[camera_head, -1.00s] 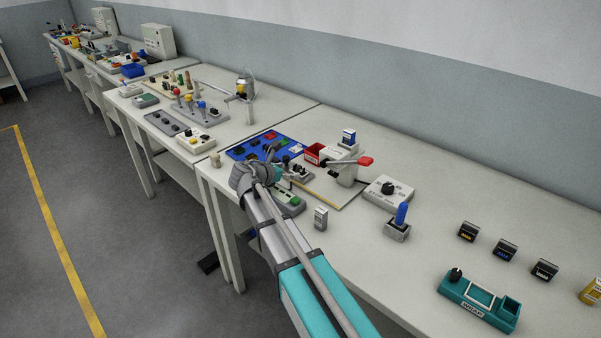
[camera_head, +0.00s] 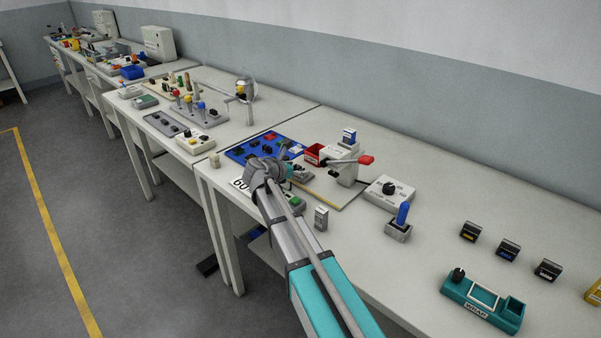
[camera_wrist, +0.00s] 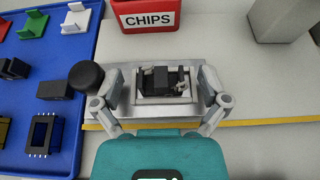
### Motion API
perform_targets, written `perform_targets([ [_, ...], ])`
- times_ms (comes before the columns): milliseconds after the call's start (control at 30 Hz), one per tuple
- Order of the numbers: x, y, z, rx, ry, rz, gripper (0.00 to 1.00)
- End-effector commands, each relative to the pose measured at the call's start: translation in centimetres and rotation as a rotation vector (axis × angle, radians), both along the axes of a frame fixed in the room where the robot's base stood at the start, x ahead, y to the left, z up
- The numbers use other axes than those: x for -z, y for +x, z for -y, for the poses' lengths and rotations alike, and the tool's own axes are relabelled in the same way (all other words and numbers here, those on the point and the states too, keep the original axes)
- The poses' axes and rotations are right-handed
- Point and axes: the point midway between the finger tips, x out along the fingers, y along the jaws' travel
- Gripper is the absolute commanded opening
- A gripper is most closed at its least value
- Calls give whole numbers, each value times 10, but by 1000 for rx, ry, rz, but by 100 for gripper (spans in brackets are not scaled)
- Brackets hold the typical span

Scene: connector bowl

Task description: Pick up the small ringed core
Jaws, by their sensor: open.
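My gripper (camera_wrist: 161,88) is open in the wrist view, with one finger on each side of a dark block (camera_wrist: 161,78) seated in a pale cradle on a grey metal fixture (camera_wrist: 134,116). I cannot tell whether the fingers touch anything. A black round knob (camera_wrist: 86,76) is beside the left finger. No part shows a clear ring, so I cannot tell which one is the small ringed core. In the head view my gripper (camera_head: 285,171) is over the front of the bench.
A red CHIPS bin (camera_wrist: 145,14) stands behind the fixture. A grey block (camera_wrist: 279,20) is at the back right.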

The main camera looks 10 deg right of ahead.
Motion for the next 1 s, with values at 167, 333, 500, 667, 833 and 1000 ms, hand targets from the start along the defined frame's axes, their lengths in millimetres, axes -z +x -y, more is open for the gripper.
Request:
perform_targets([
  [167,0,0,0,0,0,0,94],
  [333,0,0,0,0,0,0,94],
  [500,0,0,0,0,0,0,92],
  [667,0,0,0,0,0,0,63],
  [833,0,0,0,0,0,0,31],
  [1000,0,0,0,0,0,0,6],
])
